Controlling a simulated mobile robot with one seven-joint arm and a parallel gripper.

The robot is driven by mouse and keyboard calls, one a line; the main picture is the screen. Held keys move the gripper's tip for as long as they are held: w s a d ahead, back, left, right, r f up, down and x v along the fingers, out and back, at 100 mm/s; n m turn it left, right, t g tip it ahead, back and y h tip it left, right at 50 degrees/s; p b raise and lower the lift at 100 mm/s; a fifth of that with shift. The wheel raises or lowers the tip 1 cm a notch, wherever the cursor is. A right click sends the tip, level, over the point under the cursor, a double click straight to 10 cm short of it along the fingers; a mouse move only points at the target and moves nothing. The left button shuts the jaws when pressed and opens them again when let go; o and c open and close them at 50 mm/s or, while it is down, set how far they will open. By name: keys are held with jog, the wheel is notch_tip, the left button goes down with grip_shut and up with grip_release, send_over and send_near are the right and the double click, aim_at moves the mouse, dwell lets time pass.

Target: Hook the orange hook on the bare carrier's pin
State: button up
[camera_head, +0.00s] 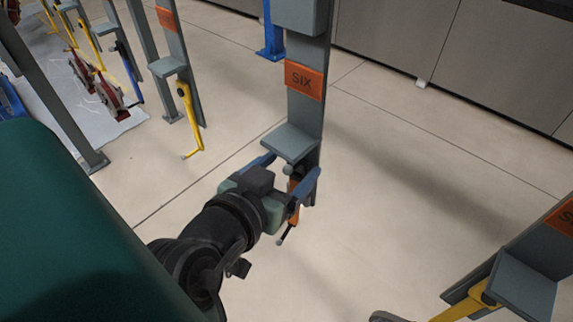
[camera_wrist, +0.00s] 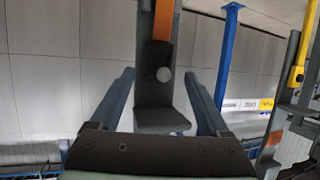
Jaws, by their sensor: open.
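The carrier marked SIX (camera_head: 308,110) is a grey upright with an orange sign and a small grey shelf. A round-ended pin (camera_head: 288,169) sticks out below the shelf, and its pale round end shows in the wrist view (camera_wrist: 164,75). The orange hook (camera_head: 293,187) is upright just under the pin, its dark lower end pointing down. It appears to hang on the pin, but its top is partly hidden. In the wrist view the orange hook (camera_wrist: 163,20) runs along the carrier. My gripper (camera_head: 295,163) is open, its blue fingers apart on either side of the pin.
Another carrier at the left bears a yellow hook (camera_head: 188,120). A carrier at the lower right has a yellow hook (camera_head: 470,300) close to its shelf (camera_head: 525,285).

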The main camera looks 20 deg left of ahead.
jog(key=p+v, duration=0.7)
jog(key=v, duration=0.5)
jog(key=shift+s+a+r, duration=0.15)
jog(key=shift+s+r, duration=0.05)
jog(key=shift+s, duration=0.15)
